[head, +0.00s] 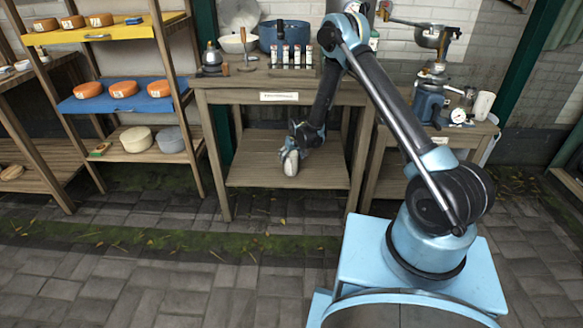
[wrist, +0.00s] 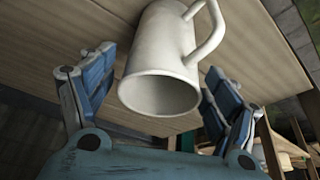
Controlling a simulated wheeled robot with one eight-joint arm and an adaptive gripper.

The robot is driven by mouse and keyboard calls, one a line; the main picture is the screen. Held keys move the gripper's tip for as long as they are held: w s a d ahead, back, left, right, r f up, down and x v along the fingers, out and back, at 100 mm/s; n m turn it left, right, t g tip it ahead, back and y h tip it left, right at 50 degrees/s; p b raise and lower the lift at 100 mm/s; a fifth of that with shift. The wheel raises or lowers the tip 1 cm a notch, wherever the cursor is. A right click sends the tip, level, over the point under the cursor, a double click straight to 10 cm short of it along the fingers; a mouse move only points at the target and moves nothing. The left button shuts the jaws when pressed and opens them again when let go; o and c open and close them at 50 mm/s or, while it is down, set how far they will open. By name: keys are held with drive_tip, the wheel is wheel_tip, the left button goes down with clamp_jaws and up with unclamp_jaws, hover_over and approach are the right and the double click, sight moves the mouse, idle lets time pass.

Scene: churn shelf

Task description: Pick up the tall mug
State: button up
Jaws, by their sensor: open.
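A tall white mug (wrist: 165,60) with a looped handle lies between the spread fingers of my gripper (wrist: 160,72) in the wrist view. Its open mouth faces the camera and its handle is at the upper right. A gap shows on each side, so the fingers do not visibly touch it. In the head view, my gripper (head: 298,137) reaches down into the space above the lower shelf of the wooden table, and the white mug (head: 290,163) shows just below it. Part of the mug is hidden there by the gripper.
The lower shelf (head: 255,177) is otherwise bare. The tabletop above holds a blue pot (head: 285,36) and several small jars. A cheese rack (head: 125,105) stands at left. Another white cup (head: 483,106) stands on the right-hand table. The paved floor in front is clear.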

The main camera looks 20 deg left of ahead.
drive_tip(key=shift+x, duration=1.7)
drive_tip(key=c, duration=1.3)
